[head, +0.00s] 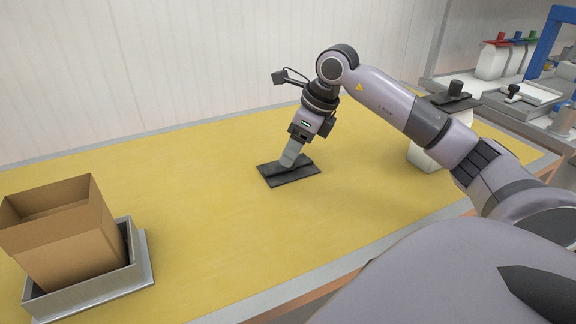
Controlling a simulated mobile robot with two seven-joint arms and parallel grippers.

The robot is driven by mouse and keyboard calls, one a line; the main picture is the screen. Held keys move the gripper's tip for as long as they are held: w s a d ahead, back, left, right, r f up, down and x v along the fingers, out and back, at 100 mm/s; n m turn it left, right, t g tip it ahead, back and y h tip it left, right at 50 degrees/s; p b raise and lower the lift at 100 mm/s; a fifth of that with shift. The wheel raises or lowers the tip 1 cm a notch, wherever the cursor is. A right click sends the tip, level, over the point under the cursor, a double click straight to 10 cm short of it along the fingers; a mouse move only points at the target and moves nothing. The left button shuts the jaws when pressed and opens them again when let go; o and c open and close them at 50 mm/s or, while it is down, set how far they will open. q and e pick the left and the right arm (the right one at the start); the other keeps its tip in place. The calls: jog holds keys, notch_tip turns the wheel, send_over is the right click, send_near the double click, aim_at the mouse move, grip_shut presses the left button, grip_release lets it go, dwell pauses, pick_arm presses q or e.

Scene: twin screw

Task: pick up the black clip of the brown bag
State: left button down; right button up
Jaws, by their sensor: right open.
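The brown bag (66,243) stands open at the top in a grey metal tray (143,272) at the lower left, with no clip visible on it. A flat black clip or plate (300,178) lies on the yellow table in the middle. My right gripper (289,163) points down at this black piece, its tips at or just above it. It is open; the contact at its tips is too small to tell. My left gripper is out of view.
The yellow table (190,190) is clear between the tray and the black piece. A white bag with a black top (425,157) stands behind my right forearm. White bags with coloured clips (492,60) stand on a side shelf at the right.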

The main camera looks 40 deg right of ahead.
jog(key=shift+x, duration=0.9)
jog(key=shift+r, duration=0.1)
grip_shut()
jog(key=shift+r, duration=0.1)
